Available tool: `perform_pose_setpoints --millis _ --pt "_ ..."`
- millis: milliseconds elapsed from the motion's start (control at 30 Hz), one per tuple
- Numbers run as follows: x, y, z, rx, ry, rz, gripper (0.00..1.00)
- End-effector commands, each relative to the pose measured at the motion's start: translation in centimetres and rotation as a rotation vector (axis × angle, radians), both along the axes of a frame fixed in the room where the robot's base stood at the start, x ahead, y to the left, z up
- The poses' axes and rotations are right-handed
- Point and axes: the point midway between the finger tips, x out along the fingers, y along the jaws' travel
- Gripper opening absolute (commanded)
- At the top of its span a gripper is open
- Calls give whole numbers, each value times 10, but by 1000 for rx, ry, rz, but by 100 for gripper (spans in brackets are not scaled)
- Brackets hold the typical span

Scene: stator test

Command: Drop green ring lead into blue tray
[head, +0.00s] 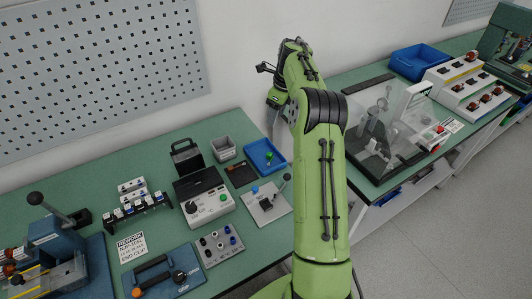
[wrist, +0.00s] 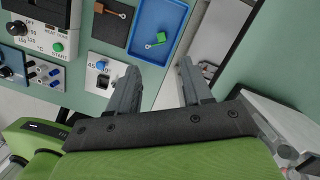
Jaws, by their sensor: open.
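The blue tray (wrist: 172,14) is at the top middle of the wrist view, and it also shows in the head view (head: 256,147) on the green bench. The green ring lead (wrist: 156,41) lies on the tray floor. It shows as a small green spot in the tray in the head view (head: 268,156). My gripper (wrist: 159,68) is open, with nothing between its fingers. Its fingers point toward the tray, apart from the lead. In the head view I cannot make out the fingers.
A dark mat (wrist: 113,26) left of the tray holds an orange-brown lead (wrist: 108,10). A light panel with a blue knob and lever (head: 268,203) stands in front of the tray. A controller with a green button (head: 207,205) is to its left. A clear-walled case (head: 375,140) stands right of my arm.

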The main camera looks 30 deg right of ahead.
Motion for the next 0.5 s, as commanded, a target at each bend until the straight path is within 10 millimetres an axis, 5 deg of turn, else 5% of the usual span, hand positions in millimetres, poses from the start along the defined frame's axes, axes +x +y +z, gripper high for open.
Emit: perform_pose_setpoints --millis 200,500 --pt "-8 -4 46 -1 0 -1 50" --pt "-9 -5 51 0 1 0 50"
